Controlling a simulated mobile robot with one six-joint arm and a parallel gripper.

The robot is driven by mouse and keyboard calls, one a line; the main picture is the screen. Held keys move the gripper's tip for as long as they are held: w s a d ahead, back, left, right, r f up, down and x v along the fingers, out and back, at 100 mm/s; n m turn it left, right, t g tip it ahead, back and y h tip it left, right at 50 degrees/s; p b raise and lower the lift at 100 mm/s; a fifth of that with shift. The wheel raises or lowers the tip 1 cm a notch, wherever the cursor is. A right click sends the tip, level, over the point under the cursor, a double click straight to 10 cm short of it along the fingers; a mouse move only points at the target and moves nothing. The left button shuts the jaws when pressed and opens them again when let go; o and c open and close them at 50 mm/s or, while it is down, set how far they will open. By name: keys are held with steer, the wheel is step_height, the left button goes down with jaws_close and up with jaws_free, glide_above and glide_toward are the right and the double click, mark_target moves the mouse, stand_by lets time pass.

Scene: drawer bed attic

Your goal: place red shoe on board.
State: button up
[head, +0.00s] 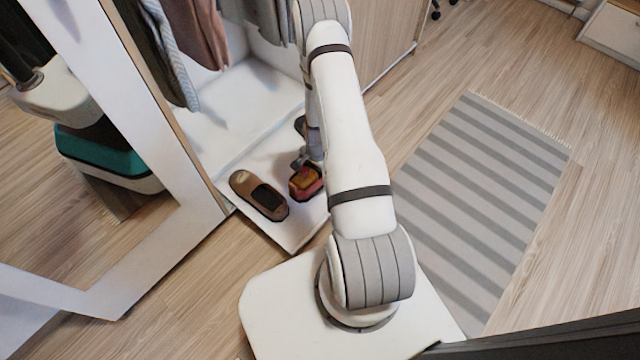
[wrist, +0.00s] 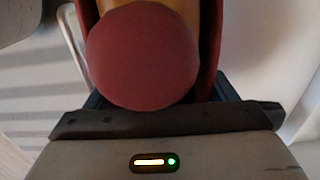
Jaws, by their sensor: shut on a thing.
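The red shoe (head: 306,181) is at my gripper (head: 306,160), low over or on the white board (head: 293,232) at the foot of the open wardrobe. In the wrist view the red shoe's rounded part (wrist: 143,55) fills the top middle, between the jaws. My gripper is shut on it. Whether its sole touches the board cannot be told. A brown shoe (head: 259,194) with a dark opening lies on the board just left of the red shoe. My arm hides part of the board's right side.
Clothes (head: 195,30) hang above in the wardrobe. A white mirror frame (head: 165,150) stands close on the left. A grey striped rug (head: 480,190) lies on the wooden floor to the right. The wardrobe floor (head: 240,110) behind the shoes is bare.

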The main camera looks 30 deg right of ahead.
step_height(320, 180, down, 7)
steer(key=shift+f+b, duration=0.1)
steer(key=shift+b, duration=1)
steer(key=shift+c, duration=1.1)
steer(key=o, duration=1.1)
steer(key=shift+f, duration=0.15)
steer(key=shift+o, duration=1.3)
step_height(320, 180, up, 12)
steer(key=p, duration=0.5)
steer(key=shift+r, duration=0.2)
steer(key=s+a+r+n, duration=0.1)
steer(key=a+r+n, duration=0.25)
steer(key=r, duration=1.05)
steer(key=a+r+n, duration=0.3)
steer(key=a+r, duration=0.1)
steer(key=r, duration=1)
steer(key=s+a+r+n, duration=0.2)
steer(key=s+r+n, duration=0.1)
steer(key=s+r, duration=0.4)
steer(key=s+a+r+n+t, duration=0.1)
steer(key=s+a+r+n, duration=0.2)
steer(key=s+r, duration=0.5)
steer(key=shift+s+r+n, duration=0.3)
steer(key=shift+s+n, duration=0.25)
steer(key=shift+s, duration=0.4)
steer(key=shift+a+r, duration=0.1)
